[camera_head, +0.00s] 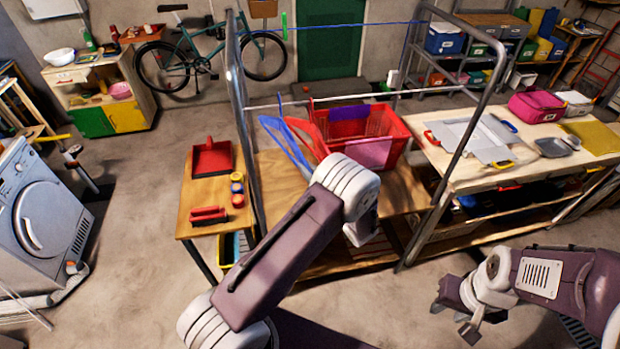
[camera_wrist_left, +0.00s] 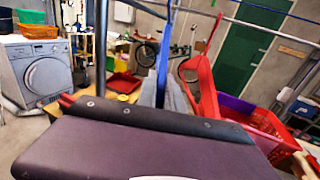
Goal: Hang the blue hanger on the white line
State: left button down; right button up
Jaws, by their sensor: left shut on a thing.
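The blue hanger (camera_head: 285,142) is upright beside the red hanger (camera_head: 308,138), over the wooden table. Its upper part also shows in the left wrist view (camera_wrist_left: 164,60). My left gripper (camera_wrist_left: 172,98) is shut on the blue hanger's lower part; my wrist hides the fingers in the head view. The white line (camera_head: 355,97) crosses the metal frame at the hangers' hook height. The blue hook overlaps the line, but I cannot tell whether it rests on it. The red hanger's hook is at the line. My right gripper (camera_head: 456,318) is low at the right, apparently open and empty.
A red basket (camera_head: 395,150) stands just right of the hangers. The metal frame (camera_head: 240,110) has an upright close on the left. A blue line (camera_head: 350,24) runs higher up. A red dustpan (camera_head: 211,158) and brush (camera_head: 208,215) lie on the left table end.

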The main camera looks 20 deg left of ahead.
pick_arm(q)
jog(key=shift+w+a+b, duration=0.3)
jog(key=shift+w+a, duration=0.2)
jog(key=shift+w, duration=0.25)
jog(key=f+b, duration=0.4)
jog(key=shift+w+a, duration=0.25)
jog(key=shift+w, duration=0.15)
jog(key=c, duration=1.4)
grip_release()
